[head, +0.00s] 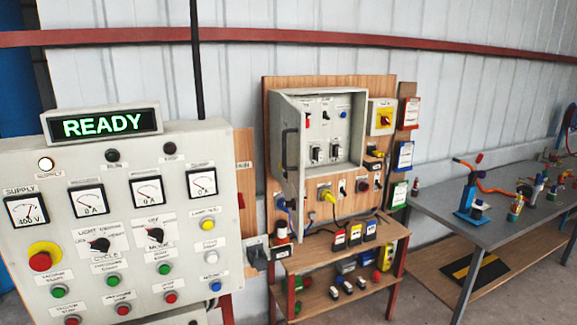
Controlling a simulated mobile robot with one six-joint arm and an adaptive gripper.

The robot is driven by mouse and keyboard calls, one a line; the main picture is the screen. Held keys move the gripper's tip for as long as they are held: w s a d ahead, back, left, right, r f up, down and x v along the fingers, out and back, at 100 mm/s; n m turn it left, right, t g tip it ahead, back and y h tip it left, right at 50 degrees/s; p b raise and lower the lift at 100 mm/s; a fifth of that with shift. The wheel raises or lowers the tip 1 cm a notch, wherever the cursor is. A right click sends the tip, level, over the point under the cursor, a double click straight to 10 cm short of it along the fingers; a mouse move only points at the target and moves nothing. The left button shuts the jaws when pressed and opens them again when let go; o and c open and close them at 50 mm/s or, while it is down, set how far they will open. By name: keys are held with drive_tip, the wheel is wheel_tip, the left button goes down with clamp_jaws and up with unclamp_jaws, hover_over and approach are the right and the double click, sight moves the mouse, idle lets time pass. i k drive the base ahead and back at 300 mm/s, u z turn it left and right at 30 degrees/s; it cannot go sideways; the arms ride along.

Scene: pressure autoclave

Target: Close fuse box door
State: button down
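The fuse box (345,160) is a grey cabinet mounted on a wooden board in the middle of the head view. Its door (284,190) stands open on the left side, swung outward and seen at a steep angle. A dark handle (290,148) is on the door. The inside shows, with black switches, a red part and a blue part. My gripper is not in view.
A control panel (130,245) with a lit READY display fills the left foreground. A wooden shelf (340,240) with several small parts stands below the fuse box. A grey workbench (440,205) with tools is at right. Floor shows between shelf and bench.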

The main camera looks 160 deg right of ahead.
sight(292, 118)
drive_tip(key=z, duration=4.1)
drive_tip(key=k, duration=0.2)
drive_tip(key=u, duration=0.45)
